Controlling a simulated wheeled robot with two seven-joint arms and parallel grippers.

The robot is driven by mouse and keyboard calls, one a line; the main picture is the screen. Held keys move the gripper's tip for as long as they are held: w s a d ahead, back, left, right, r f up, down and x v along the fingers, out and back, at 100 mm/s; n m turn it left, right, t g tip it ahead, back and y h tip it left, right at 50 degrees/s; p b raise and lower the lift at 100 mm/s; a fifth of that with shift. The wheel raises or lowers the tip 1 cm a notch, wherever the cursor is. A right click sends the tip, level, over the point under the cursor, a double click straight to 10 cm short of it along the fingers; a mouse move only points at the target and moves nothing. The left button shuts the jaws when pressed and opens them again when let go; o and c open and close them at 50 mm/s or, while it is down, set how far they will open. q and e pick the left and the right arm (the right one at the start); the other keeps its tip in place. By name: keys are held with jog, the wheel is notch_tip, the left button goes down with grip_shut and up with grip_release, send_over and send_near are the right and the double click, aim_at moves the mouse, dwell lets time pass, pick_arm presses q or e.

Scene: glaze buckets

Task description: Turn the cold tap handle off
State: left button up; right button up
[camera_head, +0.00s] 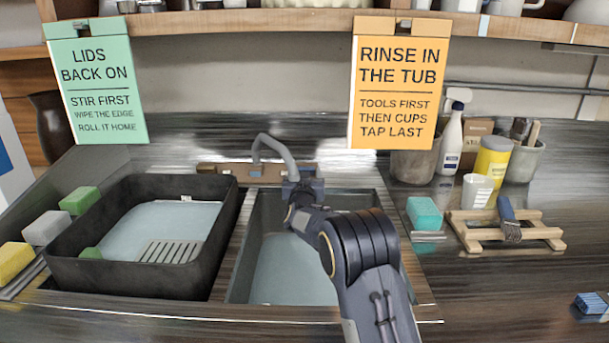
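The grey curved tap (274,143) stands at the back of the sink, in front of a brown wooden strip (214,170). My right arm reaches in from the bottom over the sink basin (268,283). My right gripper (303,180) is at the tap's base, just right of the spout. It hides that part of the tap, and no cold handle shows clearly. I cannot tell if the gripper touches the tap, or if its fingers are open or shut. My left gripper is not in view.
A black tub (224,250) stands left of the basin, with sponges (45,228) beside it. An orange sign (400,85) and a green sign (97,80) hang from the shelf. At right are a teal sponge (425,213), a wooden rack (476,236) and a spray bottle (451,140).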

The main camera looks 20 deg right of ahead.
jog(key=shift+o, duration=0.9)
jog(key=v, duration=0.7)
jog(key=shift+s+a+b, duration=0.2)
jog(key=shift+s+b, duration=0.1)
jog(key=shift+s, duration=0.1)
